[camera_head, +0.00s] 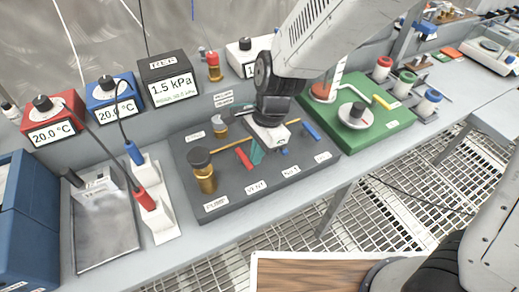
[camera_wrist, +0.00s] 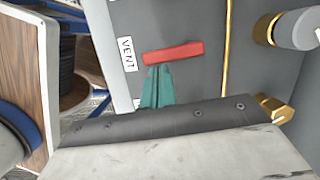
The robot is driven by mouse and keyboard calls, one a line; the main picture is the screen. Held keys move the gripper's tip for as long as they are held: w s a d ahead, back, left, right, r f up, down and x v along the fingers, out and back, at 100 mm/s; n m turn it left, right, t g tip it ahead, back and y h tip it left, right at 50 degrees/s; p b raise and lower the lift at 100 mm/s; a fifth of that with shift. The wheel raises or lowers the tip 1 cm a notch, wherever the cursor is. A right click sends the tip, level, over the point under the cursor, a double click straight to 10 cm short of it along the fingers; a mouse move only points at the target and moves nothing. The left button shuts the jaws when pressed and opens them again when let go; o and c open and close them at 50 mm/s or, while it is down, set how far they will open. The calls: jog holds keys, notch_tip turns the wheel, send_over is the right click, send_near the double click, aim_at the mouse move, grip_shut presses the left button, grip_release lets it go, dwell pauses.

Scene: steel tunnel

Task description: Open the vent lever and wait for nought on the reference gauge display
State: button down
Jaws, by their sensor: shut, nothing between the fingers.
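The red vent lever (camera_head: 243,158) lies on the dark panel (camera_head: 215,180) behind the VENT label, crosswise to the brass pipe. It also shows in the wrist view (camera_wrist: 174,53). My gripper (camera_head: 256,154) is shut and empty, its teal fingertips right beside the lever; in the wrist view the fingertips (camera_wrist: 157,72) are close to its edge, and I cannot tell whether they touch. The reference gauge, a black box marked REF (camera_head: 170,78), stands behind the panel. Its display reads 1.5 kPa; the smaller line below is too small to read surely.
A brass pump with a dark knob (camera_head: 204,172) stands on the panel left of the lever. A blue lever (camera_head: 311,131) lies to the right. A green board (camera_head: 385,125) is further right. Red and blue temperature boxes (camera_head: 53,117) stand at the left, with cables.

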dwell(0.6)
jog(key=w+d, duration=0.1)
jog(key=d, duration=0.1)
jog(key=w+d, duration=0.1)
jog(key=shift+w+d+r, duration=0.1)
jog(key=shift+w+d, duration=0.05)
jog(key=shift+d, duration=0.2)
jog(key=v, duration=0.9)
jog(key=shift+r, duration=0.4)
